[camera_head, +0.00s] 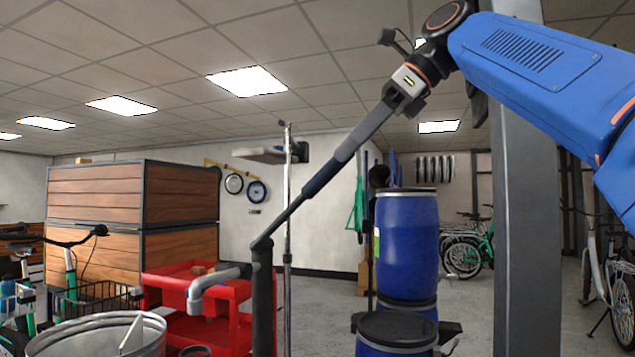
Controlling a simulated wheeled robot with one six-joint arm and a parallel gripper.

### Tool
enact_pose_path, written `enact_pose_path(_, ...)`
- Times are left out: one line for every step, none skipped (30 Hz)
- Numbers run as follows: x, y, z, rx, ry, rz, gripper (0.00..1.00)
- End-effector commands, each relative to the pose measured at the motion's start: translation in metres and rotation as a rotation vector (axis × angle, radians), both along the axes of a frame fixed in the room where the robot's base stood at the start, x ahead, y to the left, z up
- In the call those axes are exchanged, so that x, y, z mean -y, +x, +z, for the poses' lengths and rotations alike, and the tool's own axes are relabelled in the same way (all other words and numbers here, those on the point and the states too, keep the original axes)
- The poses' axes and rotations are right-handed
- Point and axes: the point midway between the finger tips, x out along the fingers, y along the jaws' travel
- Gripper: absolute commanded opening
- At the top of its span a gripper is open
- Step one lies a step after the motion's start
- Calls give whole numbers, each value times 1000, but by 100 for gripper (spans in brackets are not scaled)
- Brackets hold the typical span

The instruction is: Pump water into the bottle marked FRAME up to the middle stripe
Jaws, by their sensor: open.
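A dark hand pump (263,305) stands at the lower middle, with a grey curved spout (205,287) pointing left and down. Its long lever (290,215) slants up and right toward my gripper (404,100). My gripper is open, at the upper end of this slanted line. I cannot tell whether the jaws are around the lever or only touch it. Under the spout, a dark round rim (195,351) shows at the bottom edge; the rest of it is cut off. No FRAME marking, stripe or water level is visible.
A galvanised tub (60,341) stands at lower left beside a red cart (240,322). Wooden crates (130,195) are behind. Bicycles are at the far left and right.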

Motion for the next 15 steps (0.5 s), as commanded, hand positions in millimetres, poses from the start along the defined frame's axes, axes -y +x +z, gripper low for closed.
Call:
enact_pose_path(-7, 1, -7, -2, 0, 3, 40)
enact_pose_path(-10, 3, -11, -4, 0, 3, 40)
enact_pose_path(-15, 4, -15, -2, 0, 3, 40)
enact_pose_path(-19, 6, -19, -3, -1, 3, 40)
enact_pose_path(-22, 7, -22, -1, 0, 3, 40)
enact_pose_path(-27, 8, -28, -2, 0, 3, 40)
enact_pose_path(-30, 10, -31, -2, 0, 3, 40)
enact_pose_path(-33, 11, -34, -2, 0, 2, 40)
enact_pose_path(-38, 13, -39, -2, -1, 2, 40)
enact_pose_path(-41, 14, -42, -1, 0, 3, 40)
enact_pose_path(-44, 15, -45, -1, 0, 3, 40)
enact_pose_path(-47, 17, -49, -2, 0, 2, 40)
enact_pose_path(-49, 18, -51, -1, 1, 2, 40)
enact_pose_path(-52, 18, -53, -1, 1, 2, 40)
enact_pose_path(-54, 19, -56, -2, 0, 2, 40)
